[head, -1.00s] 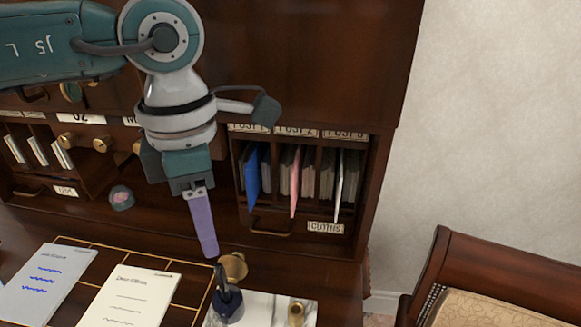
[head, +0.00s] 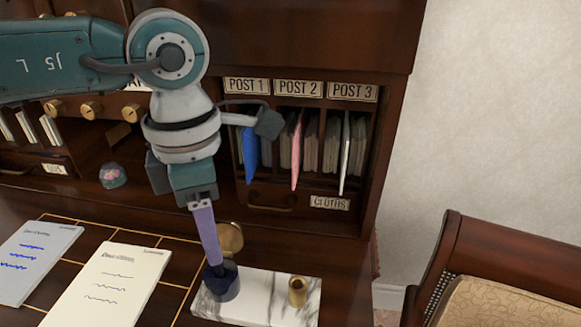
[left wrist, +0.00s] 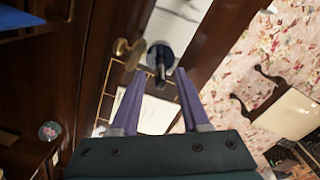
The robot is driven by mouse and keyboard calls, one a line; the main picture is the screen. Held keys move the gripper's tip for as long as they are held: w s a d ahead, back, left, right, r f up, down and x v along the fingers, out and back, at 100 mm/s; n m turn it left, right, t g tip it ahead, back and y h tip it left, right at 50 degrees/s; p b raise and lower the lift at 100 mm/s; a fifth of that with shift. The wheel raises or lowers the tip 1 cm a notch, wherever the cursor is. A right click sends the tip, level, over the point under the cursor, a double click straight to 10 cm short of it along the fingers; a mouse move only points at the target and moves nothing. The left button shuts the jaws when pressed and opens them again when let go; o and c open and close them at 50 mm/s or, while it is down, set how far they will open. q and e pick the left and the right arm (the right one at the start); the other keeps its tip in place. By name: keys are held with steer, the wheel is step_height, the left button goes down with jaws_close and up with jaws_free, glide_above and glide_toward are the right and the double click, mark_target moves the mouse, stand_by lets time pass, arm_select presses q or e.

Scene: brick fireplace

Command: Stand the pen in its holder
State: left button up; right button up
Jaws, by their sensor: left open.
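The dark pen (left wrist: 160,72) stands in the dark blue inkwell (head: 222,282), which shows in the left wrist view (left wrist: 161,56). A small brass cup (head: 297,291), which looks like the holder, stands empty on the white marble base (head: 262,307), to the right of the inkwell. My left gripper (head: 214,262) points down at the inkwell; its purple fingers hide the pen in the head view. In the left wrist view, the left gripper (left wrist: 155,72) is open, its fingers apart on either side of the pen. My right gripper is not in view.
A round brass lid (head: 229,238) stands just behind the inkwell, close to my left fingers. Two written sheets (head: 110,285) (head: 35,262) lie on the desk to the left. Mail slots (head: 300,150) rise behind. A chair (head: 500,265) stands at right.

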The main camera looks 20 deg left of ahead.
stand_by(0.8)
arm_select(q)
jaws_close()
